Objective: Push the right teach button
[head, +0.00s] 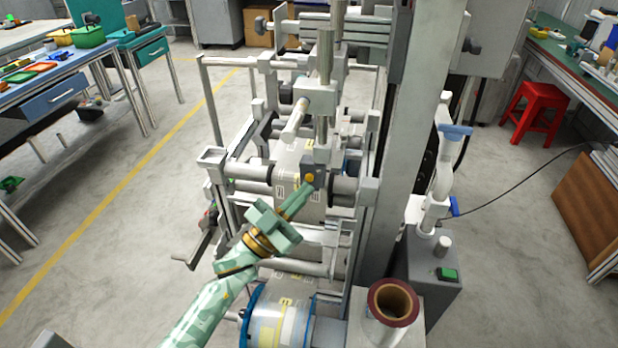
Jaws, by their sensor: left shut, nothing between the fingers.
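A small grey box (319,172) on the film machine carries a round orange-yellow button (310,178) that faces me. It is the only such button I can make out, and I cannot read a label on it. My left gripper (305,190), pale green, reaches in from the lower left. Its fingers are shut and empty, with the tips right at the lower edge of the button. I cannot tell whether they touch it. My right gripper is not in view.
Rollers and rails of the machine surround the box, with a vertical metal post (325,75) above it. A grey column (396,150) stands to the right. A green switch (447,274) sits on a grey cabinet, near a brown-rimmed reel core (393,290). A blue-rimmed film roll (268,320) lies below.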

